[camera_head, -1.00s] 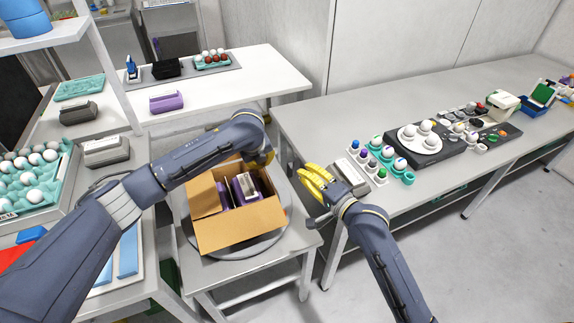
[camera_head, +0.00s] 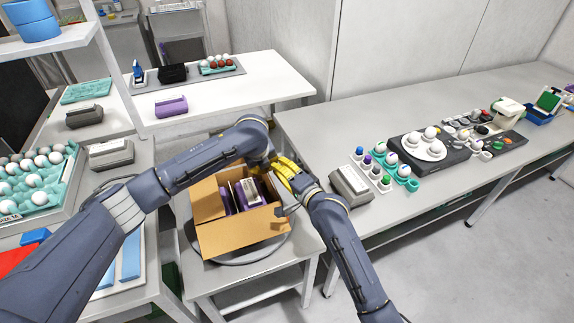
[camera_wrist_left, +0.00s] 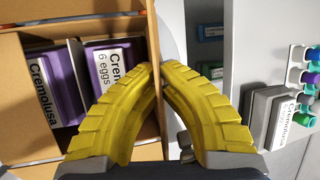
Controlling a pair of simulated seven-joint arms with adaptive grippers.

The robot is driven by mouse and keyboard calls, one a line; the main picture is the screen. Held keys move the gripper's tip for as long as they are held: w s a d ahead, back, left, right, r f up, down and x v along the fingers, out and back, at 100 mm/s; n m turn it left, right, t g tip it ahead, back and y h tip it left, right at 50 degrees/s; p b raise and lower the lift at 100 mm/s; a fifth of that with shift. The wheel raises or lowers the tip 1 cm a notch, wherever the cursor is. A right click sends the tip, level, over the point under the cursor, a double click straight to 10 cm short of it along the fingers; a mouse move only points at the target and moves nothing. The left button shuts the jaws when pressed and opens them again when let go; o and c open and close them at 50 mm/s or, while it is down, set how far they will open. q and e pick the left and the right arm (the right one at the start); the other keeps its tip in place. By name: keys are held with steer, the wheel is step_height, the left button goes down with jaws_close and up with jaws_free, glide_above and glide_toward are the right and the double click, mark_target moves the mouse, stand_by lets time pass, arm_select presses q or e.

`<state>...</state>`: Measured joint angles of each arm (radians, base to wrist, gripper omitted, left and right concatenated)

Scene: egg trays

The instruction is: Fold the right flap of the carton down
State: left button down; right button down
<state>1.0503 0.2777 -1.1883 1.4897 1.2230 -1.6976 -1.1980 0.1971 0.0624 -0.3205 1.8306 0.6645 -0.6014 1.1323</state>
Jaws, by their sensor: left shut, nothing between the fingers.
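The open brown carton (camera_head: 240,239) sits on a small stand and holds purple egg boxes (camera_head: 256,192); it also shows in the left wrist view (camera_wrist_left: 135,13). Its right side lies near both grippers, and the right flap is partly hidden there. In the left wrist view, my left gripper (camera_wrist_left: 160,72) is shut, its yellow fingertips at a narrow upright strip of cardboard (camera_wrist_left: 153,35).
A grey egg box (camera_head: 350,187) and several small cups with eggs stand on the right table (camera_head: 320,130). An egg tray (camera_head: 72,185) is at left. A white table (camera_head: 250,90) stands behind. Open floor lies at front right.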

steer(key=shift+s+a, duration=0.1)
steer(key=shift+a, duration=0.15)
steer(key=shift+s+a+f+n, duration=0.1)
steer(key=shift+s+a+n, duration=0.1)
steer(key=shift+a, duration=0.15)
steer(key=shift+s+a+f+n, duration=0.1)
steer(key=shift+a+n, duration=0.1)
steer(key=shift+a, duration=0.15)
arm_select(q)
steer(key=c, duration=1.6)
jaws_free()
steer(key=shift+d, duration=0.1)
steer(key=shift+c, duration=0.2)
arm_select(e)
steer(key=shift+w, duration=0.1)
